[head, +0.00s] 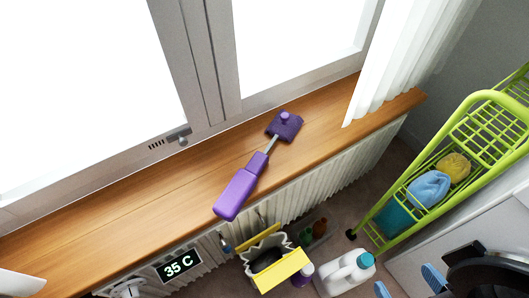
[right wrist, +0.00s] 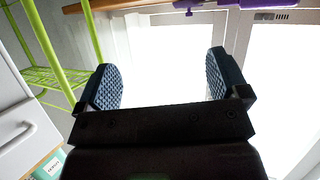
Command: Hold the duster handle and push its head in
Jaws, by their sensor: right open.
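The purple duster lies on the wooden window sill, aslant. Its thick handle (head: 236,195) points toward the sill's front edge, and its flat square head (head: 285,125) with a round knob lies farther back by the window frame. A short grey metal rod (head: 271,146) shows between the handle and the head. My right gripper (head: 408,284) is at the bottom right of the head view, well apart from the duster. In the right wrist view the same gripper (right wrist: 163,82) has its blue pads wide apart with nothing between them. Purple duster parts (right wrist: 275,3) show at that view's top edge.
The sill (head: 120,232) is otherwise clear, with the window behind and a white curtain (head: 415,60) at its right. Below are a radiator with a "35 C" display (head: 179,265), a yellow-sided container (head: 282,274) and a white jug (head: 345,276). A green rack (head: 490,110) stands right.

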